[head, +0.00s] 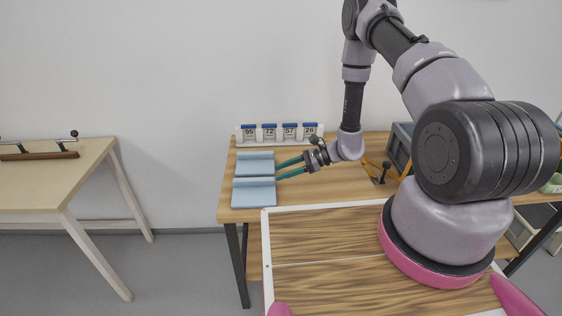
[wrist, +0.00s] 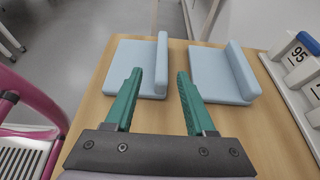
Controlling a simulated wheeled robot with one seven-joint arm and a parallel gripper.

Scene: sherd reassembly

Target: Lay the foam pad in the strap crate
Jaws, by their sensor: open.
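Two light blue pads lie on the wooden table's left end, each with a raised lip along one edge. They look like foam. One is the front pad (head: 254,196), the other the back pad (head: 255,167). My gripper (head: 278,171) is open and empty at their right side. In the wrist view, my gripper's fingers (wrist: 160,76) point toward the pads. The front pad (wrist: 125,55) is at left, its lip between the fingers in the picture; I see no contact. The back pad (wrist: 215,75) is at right. A grey crate (head: 399,148), partly hidden by my arm, stands farther right, possibly the strap crate.
A white rack with numbered cards (head: 270,133) stands behind the pads; it also shows in the wrist view (wrist: 295,75). Orange strap-like pieces (head: 372,166) lie beside the grey crate. A separate pale table (head: 50,185) is far left, across a floor gap.

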